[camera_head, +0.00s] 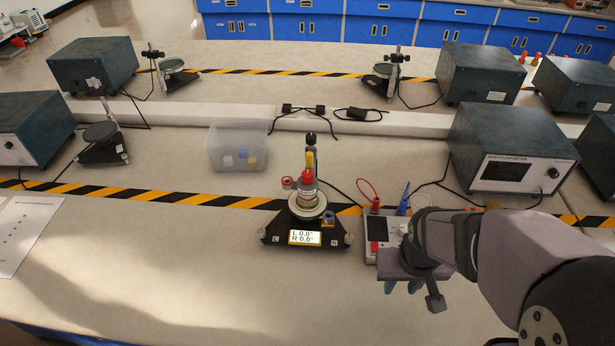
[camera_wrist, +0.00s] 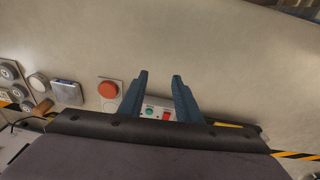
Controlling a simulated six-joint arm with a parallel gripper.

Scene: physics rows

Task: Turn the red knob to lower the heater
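A round red knob (camera_wrist: 108,89) on a pale plate shows in the wrist view, left of my gripper and apart from it. My gripper (camera_wrist: 160,76) has its two blue fingers spread with nothing held between the tips. Beyond the fingers' base, a light panel carries a small green button (camera_wrist: 149,107) and a red switch (camera_wrist: 166,116), partly hidden. In the head view, my gripper (camera_head: 403,287) hangs at the front of a white control box (camera_head: 368,256), covering its right part. I cannot match the red knob to a part in the head view.
Red and blue leads rise from the box's back. A clear bin (camera_head: 228,160) and a dark instrument (camera_head: 510,130) stand behind.

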